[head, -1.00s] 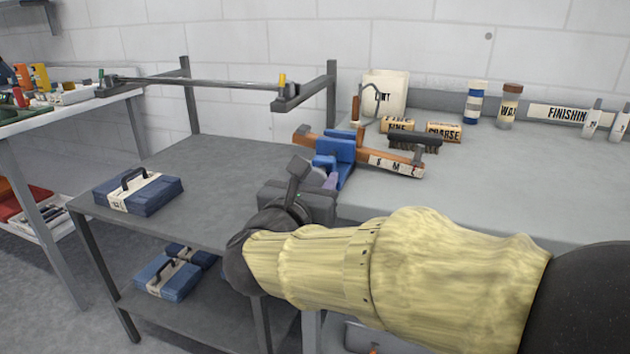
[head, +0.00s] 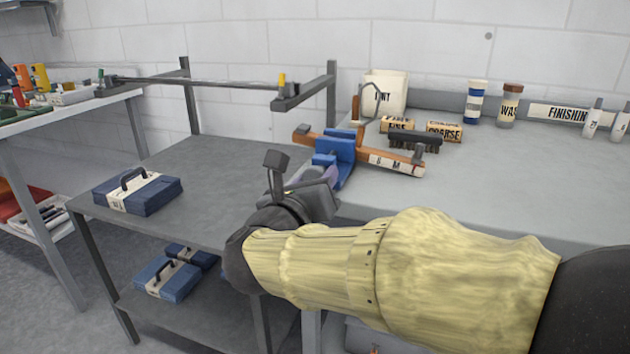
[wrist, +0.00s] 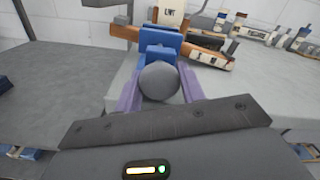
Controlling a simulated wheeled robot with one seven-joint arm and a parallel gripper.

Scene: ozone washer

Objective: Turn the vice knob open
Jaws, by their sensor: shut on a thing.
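The blue vice (head: 343,148) sits at the left edge of the grey workbench, and it also shows in the wrist view (wrist: 160,40). Its round grey knob (wrist: 159,82) faces the wrist camera. My gripper (wrist: 158,90) has its purple fingers on both sides of the knob and is shut on it. In the head view my dark wrist hides the knob and most of the fingers; only a bit of purple shows beside the vice. A wooden bar with a white label (head: 385,164) lies across the vice. I cannot tell how far the jaws are apart.
A black brush (head: 414,140), small labelled boxes (head: 444,131), a white bag (head: 388,92) and bottles (head: 509,105) stand at the back of the bench. A grey shelf on the left holds a blue case (head: 139,190). The bench's front right is clear.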

